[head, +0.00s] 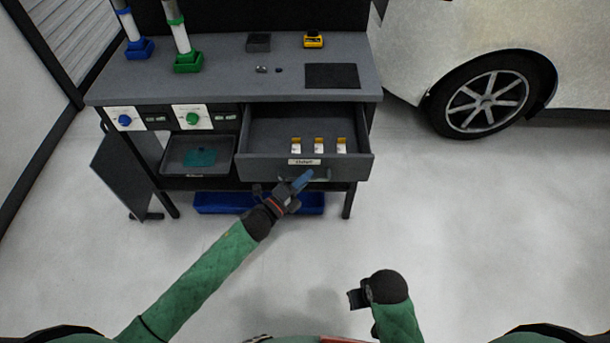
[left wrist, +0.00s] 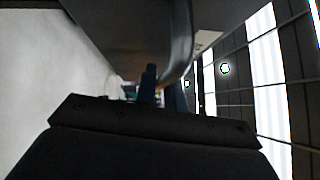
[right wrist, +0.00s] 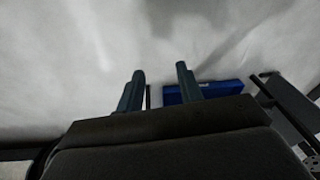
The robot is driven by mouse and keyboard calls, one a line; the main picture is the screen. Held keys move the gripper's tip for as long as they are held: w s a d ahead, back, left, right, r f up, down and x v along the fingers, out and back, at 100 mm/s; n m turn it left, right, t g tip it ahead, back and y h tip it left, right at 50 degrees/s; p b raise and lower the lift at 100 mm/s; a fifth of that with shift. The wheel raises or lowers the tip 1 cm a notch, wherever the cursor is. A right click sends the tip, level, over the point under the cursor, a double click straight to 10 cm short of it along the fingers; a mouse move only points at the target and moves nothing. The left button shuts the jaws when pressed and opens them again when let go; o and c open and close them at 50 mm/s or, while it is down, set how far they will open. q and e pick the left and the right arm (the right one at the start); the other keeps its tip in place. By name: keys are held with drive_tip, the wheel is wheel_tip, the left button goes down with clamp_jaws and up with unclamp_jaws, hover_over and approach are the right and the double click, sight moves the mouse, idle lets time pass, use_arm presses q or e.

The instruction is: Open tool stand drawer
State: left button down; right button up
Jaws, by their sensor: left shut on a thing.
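The tool stand (head: 230,85) is a dark grey workbench in the head view. Its drawer (head: 272,167) at the right is pulled out, with its inside showing. Several small white and orange boxes (head: 319,145) stand in it. My left gripper (head: 303,181) is at the drawer's front, shut on the drawer handle (head: 320,177). The handle also looms large and close in the left wrist view (left wrist: 180,50). My right gripper (head: 354,298) is low at the right, away from the stand. In the right wrist view its fingers (right wrist: 160,88) are apart with nothing between them.
A blue bin (head: 222,203) lies low under the stand, and a grey tray (head: 170,158) sits on the left shelf. A dark panel (head: 125,175) leans at the left. A white car (head: 510,35) stands at the right. The floor (head: 470,230) in front is clear.

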use_arm(q)
drive_tip(key=c, duration=1.5)
unclamp_jaws()
use_arm(e)
drive_tip(key=shift+w+r, duration=0.1)
drive_tip(key=shift+r, duration=0.05)
use_arm(q)
drive_tip(key=shift+a+f, duration=0.1)
